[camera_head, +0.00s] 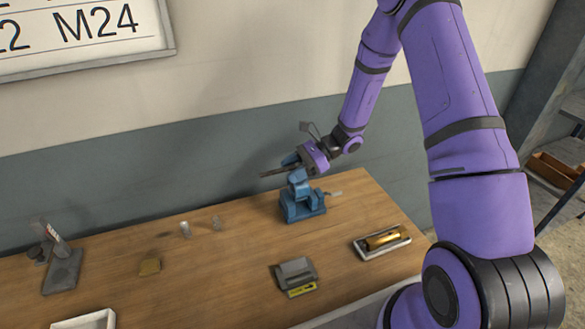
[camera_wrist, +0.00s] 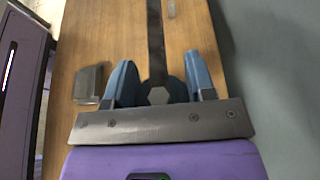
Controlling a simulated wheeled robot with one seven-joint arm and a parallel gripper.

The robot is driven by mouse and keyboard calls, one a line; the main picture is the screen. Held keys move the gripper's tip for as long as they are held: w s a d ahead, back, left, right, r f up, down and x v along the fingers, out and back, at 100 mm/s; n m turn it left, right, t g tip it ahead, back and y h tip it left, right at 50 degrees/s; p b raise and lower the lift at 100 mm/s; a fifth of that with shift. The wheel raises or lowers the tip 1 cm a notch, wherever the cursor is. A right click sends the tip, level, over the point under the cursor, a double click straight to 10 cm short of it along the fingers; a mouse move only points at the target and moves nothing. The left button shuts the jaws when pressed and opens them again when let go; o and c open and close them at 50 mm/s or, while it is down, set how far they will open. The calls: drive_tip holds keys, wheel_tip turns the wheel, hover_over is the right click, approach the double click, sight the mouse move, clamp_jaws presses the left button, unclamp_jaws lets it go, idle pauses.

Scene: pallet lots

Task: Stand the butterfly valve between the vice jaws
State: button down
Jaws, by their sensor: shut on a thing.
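The butterfly valve's dark lever (camera_head: 273,172) points left from my gripper (camera_head: 291,162) in the head view. In the wrist view the lever (camera_wrist: 155,42) runs away from a grey hexagonal hub between my blue fingers. My gripper is shut on the valve. The valve's body is mostly hidden by the fingers and hand. The blue vice (camera_head: 303,205) stands on the wooden bench, directly below my gripper. The valve is at the top of the vice, but I cannot tell whether it touches the jaws or sits between them.
A grey block with a yellow label (camera_head: 296,276) lies in front of the vice. A tray (camera_head: 362,253) with a brass cylinder (camera_head: 385,239) is to the right. Small cylinders (camera_head: 185,229), a tan block (camera_head: 150,266) and a grey stand (camera_head: 62,268) are left. The wall is close behind.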

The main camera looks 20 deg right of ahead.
drive_tip(key=shift+f, duration=0.25)
drive_tip(key=shift+c, duration=2.3)
unclamp_jaws()
